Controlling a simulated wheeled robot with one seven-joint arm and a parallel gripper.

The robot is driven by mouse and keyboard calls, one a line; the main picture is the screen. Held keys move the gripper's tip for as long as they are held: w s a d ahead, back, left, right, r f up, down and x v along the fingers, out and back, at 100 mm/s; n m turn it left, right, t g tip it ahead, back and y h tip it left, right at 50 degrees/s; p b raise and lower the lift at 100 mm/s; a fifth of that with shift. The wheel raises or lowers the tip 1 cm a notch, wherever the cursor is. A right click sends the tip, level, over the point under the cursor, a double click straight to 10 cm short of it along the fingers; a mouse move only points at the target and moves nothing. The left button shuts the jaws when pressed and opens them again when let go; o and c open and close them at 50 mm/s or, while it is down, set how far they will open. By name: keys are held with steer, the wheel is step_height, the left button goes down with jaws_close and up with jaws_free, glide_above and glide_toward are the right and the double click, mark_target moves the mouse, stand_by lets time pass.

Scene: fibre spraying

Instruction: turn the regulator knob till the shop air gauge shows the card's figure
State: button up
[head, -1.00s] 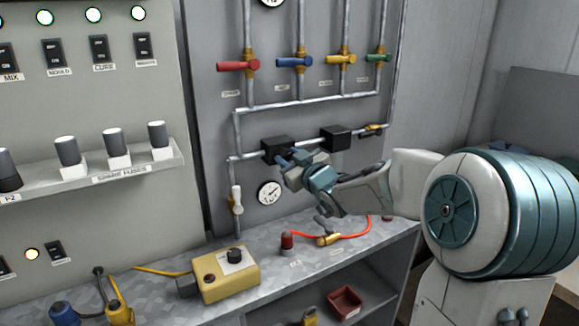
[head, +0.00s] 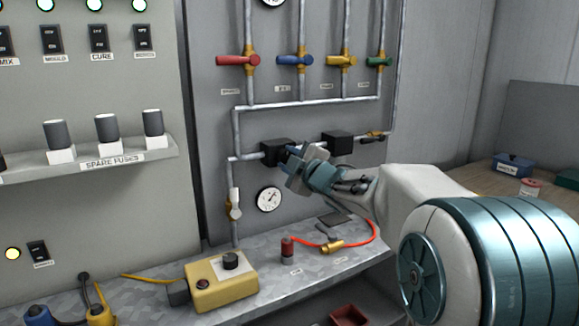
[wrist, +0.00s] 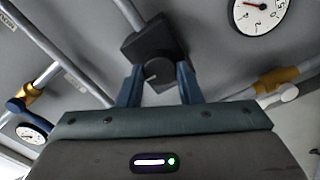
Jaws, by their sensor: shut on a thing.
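The regulator is a black block (head: 275,151) on the lower pipe of the grey panel. My gripper (head: 294,163) reaches it from the right. No readable card shows.
A second black block (head: 337,142) sits right of the regulator. A white-handled valve (head: 235,203) is to the lower left. Coloured valves, one red (head: 238,61), line the pipes above. Below, the bench holds a yellow box (head: 221,286) and a red hose (head: 372,231).

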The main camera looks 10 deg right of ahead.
stand_by(0.4)
steer(key=o, duration=1)
steer(key=v, duration=1.4)
steer(key=shift+p, duration=0.3)
